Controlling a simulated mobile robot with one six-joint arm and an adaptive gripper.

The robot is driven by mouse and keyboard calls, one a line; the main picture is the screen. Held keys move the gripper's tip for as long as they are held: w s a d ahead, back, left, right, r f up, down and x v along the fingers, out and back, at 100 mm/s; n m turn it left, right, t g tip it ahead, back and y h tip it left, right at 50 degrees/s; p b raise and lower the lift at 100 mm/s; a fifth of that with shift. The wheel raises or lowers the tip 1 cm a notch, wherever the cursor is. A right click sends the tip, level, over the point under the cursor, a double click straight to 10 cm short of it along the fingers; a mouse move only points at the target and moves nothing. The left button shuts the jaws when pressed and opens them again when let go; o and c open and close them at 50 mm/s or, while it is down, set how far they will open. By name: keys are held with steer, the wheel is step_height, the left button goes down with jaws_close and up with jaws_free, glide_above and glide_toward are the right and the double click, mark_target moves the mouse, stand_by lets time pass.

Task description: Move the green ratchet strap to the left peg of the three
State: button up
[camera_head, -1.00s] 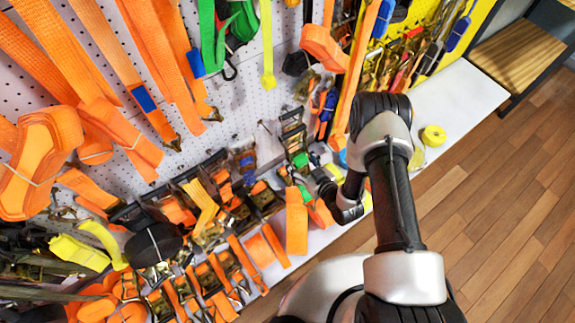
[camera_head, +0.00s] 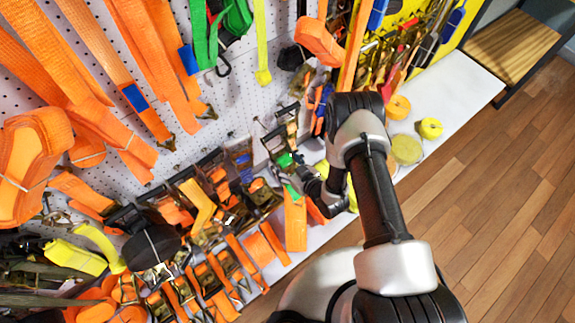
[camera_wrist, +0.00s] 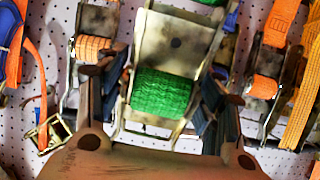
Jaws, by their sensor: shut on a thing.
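The green ratchet strap, a metal ratchet with green webbing wound on its spool (camera_wrist: 162,92), fills the middle of the wrist view. In the head view its green part (camera_head: 284,160) shows small at the end of my arm, in front of the pegboard. My gripper (camera_wrist: 165,85) has one dark finger on each side of the ratchet and is shut on it. In the head view my gripper (camera_head: 296,174) is partly hidden by my own wrist. I cannot make out the left peg or the group of three behind the hanging straps.
Orange ratchets hang close on both sides in the wrist view, left (camera_wrist: 92,46) and right (camera_wrist: 264,86). A row of ratchets (camera_head: 215,190) hangs left of my gripper. Yellow rolls (camera_head: 431,128) lie on the white shelf (camera_head: 455,100). The wood floor at right is clear.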

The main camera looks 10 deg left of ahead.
steer(key=r+b+x, duration=0.1)
steer(key=b+x, duration=0.2)
steer(key=x, duration=0.4)
steer(key=shift+w+a+r, duration=0.2)
steer(key=shift+r, duration=0.05)
stand_by(0.5)
steer(key=shift+b, duration=0.3)
steer(key=shift+f, duration=0.1)
stand_by(0.3)
steer(key=o, duration=2)
steer(key=shift+s, duration=0.1)
